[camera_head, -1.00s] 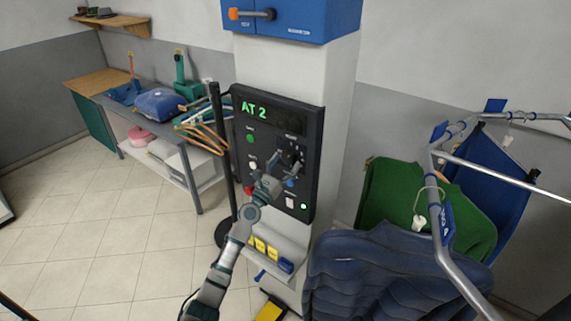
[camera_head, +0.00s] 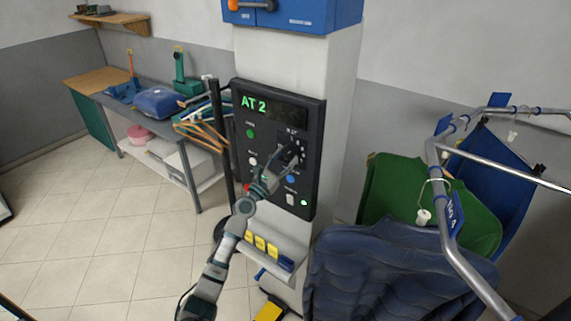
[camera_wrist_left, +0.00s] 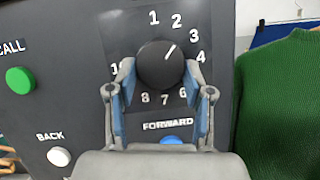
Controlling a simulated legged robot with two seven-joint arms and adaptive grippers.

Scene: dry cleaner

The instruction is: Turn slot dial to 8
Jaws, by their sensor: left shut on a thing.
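The black slot dial (camera_wrist_left: 158,68) sits on a dark control panel (camera_head: 312,120), ringed by white numbers. Its white pointer line tilts up and right, between 2 and 3. The 8 shows at the dial's lower left in the wrist view. The panel's green display (camera_head: 254,104) reads "AT 2". My left gripper (camera_head: 283,160) is at the dial; in the left wrist view its fingers (camera_wrist_left: 160,85) stand on both sides of the knob and are shut on it. The fingers hide some numbers at the sides. My right gripper is not in view.
Beside the dial are a green CALL button (camera_wrist_left: 20,80), a white BACK button (camera_wrist_left: 59,156) and a blue FORWARD button (camera_wrist_left: 172,140). A clothes rail (camera_head: 440,190) with a green garment (camera_head: 425,190) and navy garments (camera_head: 385,275) stands close at right.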

